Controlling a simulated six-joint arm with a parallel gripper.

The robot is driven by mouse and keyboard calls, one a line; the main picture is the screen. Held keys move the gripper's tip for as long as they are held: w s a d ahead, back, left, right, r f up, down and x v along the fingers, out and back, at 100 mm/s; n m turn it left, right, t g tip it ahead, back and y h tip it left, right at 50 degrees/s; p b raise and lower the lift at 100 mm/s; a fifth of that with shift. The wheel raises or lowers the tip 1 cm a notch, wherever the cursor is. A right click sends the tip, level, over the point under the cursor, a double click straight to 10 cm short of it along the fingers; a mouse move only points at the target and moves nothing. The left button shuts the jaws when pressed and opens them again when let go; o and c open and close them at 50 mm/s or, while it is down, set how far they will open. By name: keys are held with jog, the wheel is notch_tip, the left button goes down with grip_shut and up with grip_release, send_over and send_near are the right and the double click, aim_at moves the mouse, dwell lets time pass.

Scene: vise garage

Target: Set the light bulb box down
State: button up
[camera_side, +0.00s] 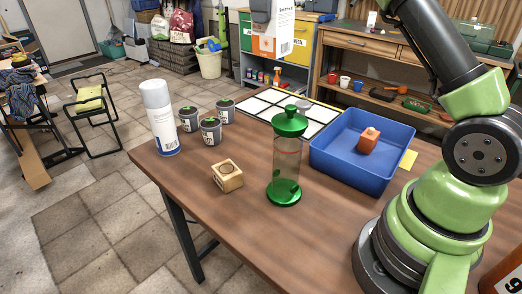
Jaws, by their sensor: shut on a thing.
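The light bulb box (285,38), white and orange with a barcode on its side, is high at the top of the view. My gripper (262,20) is shut on it. Part of the gripper is cut off by the top edge of the picture. The box hangs upright in the air above the far part of the brown table (225,235), apart from everything on it. Its top is cut off by the frame, or hidden by the gripper.
A blue tray (338,175) holds an orange block (368,140). A white gridded panel (270,98) lies behind. The front table area is clear.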

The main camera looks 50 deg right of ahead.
aim_at(275, 46)
jog(key=shift+s+d+r, duration=0.1)
jog(key=shift+d+r, duration=0.15)
jog(key=shift+d, duration=0.2)
jog(key=shift+f, duration=3.9)
jog(key=shift+r, duration=3.8)
jog(key=a+f, duration=0.5)
jog(key=a, duration=0.4)
jog(key=d+r, duration=0.1)
jog(key=d, duration=0.2)
jog(key=d+r, duration=0.2)
jog(key=d, duration=0.1)
jog(key=d+r, duration=0.2)
jog(key=d, duration=0.1)
jog(key=shift+r, duration=0.1)
notch_tip(275, 46, down, 28)
jog(key=shift+r, duration=0.15)
notch_tip(275, 46, up, 7)
jog(key=shift+a, duration=0.1)
jog(key=shift+c, duration=0.3)
